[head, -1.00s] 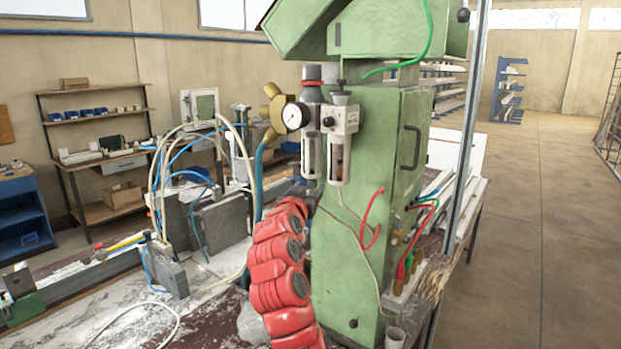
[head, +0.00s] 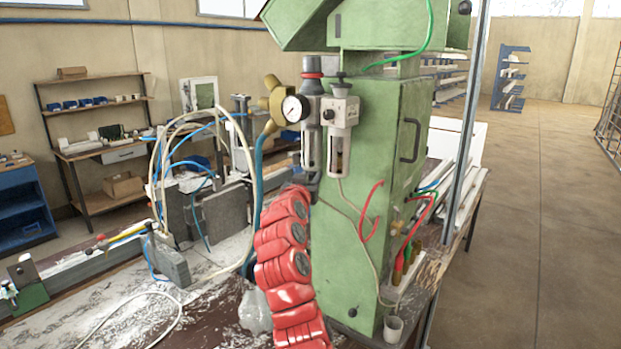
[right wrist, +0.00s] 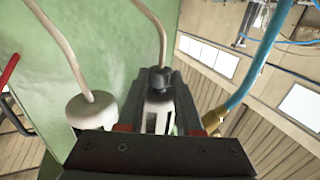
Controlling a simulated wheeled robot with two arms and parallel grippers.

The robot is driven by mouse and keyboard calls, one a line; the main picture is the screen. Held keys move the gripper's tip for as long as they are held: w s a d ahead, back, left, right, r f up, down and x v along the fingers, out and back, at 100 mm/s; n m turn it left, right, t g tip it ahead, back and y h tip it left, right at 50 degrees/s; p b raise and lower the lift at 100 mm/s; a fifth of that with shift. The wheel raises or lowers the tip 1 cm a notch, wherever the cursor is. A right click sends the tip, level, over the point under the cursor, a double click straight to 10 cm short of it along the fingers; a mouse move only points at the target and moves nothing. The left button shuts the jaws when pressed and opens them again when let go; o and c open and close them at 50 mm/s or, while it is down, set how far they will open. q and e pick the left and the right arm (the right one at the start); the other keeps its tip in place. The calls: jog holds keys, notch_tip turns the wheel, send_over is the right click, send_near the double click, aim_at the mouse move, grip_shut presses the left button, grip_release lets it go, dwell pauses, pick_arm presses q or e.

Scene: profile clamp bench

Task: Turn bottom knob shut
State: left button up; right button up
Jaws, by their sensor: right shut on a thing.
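The air service unit hangs on the green machine column, with a round gauge (head: 294,108) on its left. Its left bowl (head: 311,148) has a dark bottom knob that is mostly hidden by my gripper in the head view. In the right wrist view, the black bottom knob (right wrist: 160,79) shows with a pale hose at it. My right gripper (head: 309,186), on the red arm, is at the bowl's lower end. Its dark fingers also show in the right wrist view (right wrist: 158,100), on both sides of the knob, shut on it. My left gripper is not in view.
A second bowl (head: 340,152) hangs close to the right, with a thin hose below. A blue hose (head: 257,180) runs just left of my right arm. The green column (head: 350,260) stands close behind. Grey fixtures (head: 215,212) occupy the bench to the left.

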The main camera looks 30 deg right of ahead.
jog(key=shift+d, duration=0.1)
grip_shut()
jog(key=n+t+y+b, duration=0.2)
jog(key=y, duration=0.1)
jog(key=n+t+y+b, duration=0.2)
jog(key=y+b, duration=0.1)
jog(key=shift+s+d+f+n, duration=0.1)
jog(key=shift+s+d+n, duration=0.1)
jog(key=shift+n, duration=0.1)
jog(key=o, duration=1)
grip_release()
jog(key=shift+b, duration=0.3)
